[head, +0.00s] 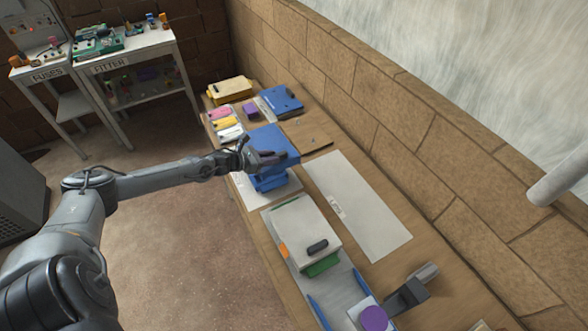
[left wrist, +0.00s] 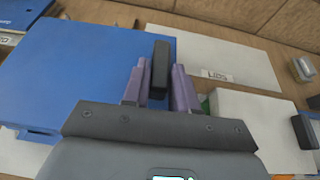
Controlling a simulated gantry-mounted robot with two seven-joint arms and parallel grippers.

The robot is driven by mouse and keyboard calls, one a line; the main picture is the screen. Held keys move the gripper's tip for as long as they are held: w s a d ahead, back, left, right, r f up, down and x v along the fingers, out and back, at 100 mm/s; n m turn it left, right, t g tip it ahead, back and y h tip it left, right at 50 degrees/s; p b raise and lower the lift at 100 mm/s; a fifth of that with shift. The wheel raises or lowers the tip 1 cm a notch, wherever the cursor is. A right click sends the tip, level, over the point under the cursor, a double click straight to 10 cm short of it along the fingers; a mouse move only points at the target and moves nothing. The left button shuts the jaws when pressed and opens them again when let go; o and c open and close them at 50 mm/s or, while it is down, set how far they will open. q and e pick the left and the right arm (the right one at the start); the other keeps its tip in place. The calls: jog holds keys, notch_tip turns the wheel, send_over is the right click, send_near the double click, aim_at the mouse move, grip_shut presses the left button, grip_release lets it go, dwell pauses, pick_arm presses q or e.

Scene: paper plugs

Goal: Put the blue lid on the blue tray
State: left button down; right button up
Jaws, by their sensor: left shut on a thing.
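My left gripper (head: 268,158) is shut on the black handle (left wrist: 160,68) of the blue lid. The handle stands between the two purple fingers in the left wrist view. The blue lid (head: 268,138) is a flat panel and fills much of the left wrist view (left wrist: 80,75). In the head view the lid is over the blue tray (head: 268,182), which stands on a white mat at the table's left edge. The lid hides most of the tray's top. I cannot tell whether lid and tray touch. My right gripper is not in view.
A white lid (head: 305,228) with a black handle covers a green-sided tray nearer me. A bare white mat (head: 358,203) lies to the right; its label reads LIDS in the left wrist view. A yellow case (head: 230,90) and another blue item (head: 282,101) lie at the far end.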

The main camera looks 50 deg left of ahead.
pick_arm(q)
jog(key=a, duration=0.1)
jog(key=s+a+r, duration=0.1)
jog(key=a, duration=0.2)
jog(key=shift+s+a+r, duration=0.1)
jog(key=shift+s+r, duration=0.25)
jog(key=shift+s, duration=0.05)
jog(key=shift+f, duration=0.15)
notch_tip(320, 180, down, 8)
jog(key=b, duration=0.8)
jog(key=shift+f, duration=0.25)
jog(key=shift+f+b, duration=0.55)
jog(key=shift+b, duration=0.2)
dwell(0.5)
jog(key=c, duration=0.8)
grip_release()
jog(key=shift+s, duration=0.1)
jog(key=p+v, duration=0.4)
jog(key=v, duration=0.6)
jog(key=shift+s+a+r, duration=0.2)
jog(key=shift+s, duration=0.15)
